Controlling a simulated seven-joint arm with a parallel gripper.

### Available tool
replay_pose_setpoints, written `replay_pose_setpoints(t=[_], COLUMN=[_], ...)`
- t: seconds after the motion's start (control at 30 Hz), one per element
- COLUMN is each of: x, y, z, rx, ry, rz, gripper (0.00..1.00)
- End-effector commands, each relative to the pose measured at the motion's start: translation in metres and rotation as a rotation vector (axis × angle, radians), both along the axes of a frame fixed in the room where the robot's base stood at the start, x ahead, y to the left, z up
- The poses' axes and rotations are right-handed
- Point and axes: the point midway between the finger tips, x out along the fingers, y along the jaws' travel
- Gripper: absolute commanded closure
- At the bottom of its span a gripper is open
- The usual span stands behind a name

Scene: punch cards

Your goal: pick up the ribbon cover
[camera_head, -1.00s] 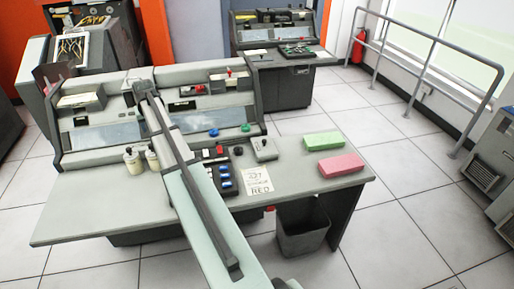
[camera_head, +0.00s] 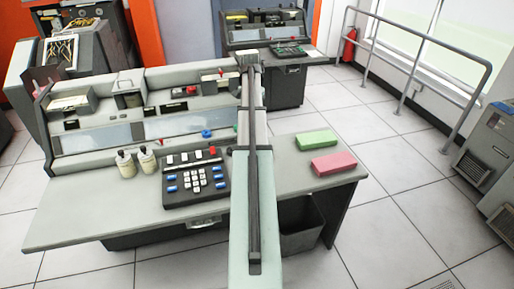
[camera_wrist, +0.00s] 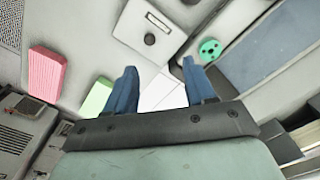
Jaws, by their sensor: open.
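A pale grey square piece with a small dark round knob, which looks like the ribbon cover (camera_wrist: 139,28), lies at the top middle of the wrist view, ahead of my gripper's fingertips and apart from them. In the head view it is hidden behind my arm. My gripper (camera_wrist: 160,66) has two blue fingers spread apart, with nothing between them. In the head view I cannot make out its fingers.
A green spool (camera_wrist: 210,48) sits right of the cover. A pink block (camera_wrist: 46,73) and a green block (camera_wrist: 97,97) lie to the left. In the head view, a black keypad (camera_head: 196,184) and two pale bottles (camera_head: 125,164) stand left of my arm on the desk (camera_head: 90,215).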

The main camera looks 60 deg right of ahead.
Motion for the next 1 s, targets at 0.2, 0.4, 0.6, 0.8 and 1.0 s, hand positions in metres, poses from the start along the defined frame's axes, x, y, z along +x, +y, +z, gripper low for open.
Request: replay_pose_setpoints(t=[0.2,0.4,0.6,0.8,1.0], x=[-0.018,-0.018,-0.018,-0.018,-0.018], y=[-0.007,-0.006,-0.006,-0.007,-0.007], z=[-0.004,-0.034,-0.065,-0.082,-0.087], rx=[0.015,0.016,0.015,0.014,0.014], ry=[0.009,0.010,0.009,0.009,0.008], rz=[-0.045,-0.044,-0.043,-0.043,-0.043], gripper=[0.46,0.46,0.46,0.46,0.46])
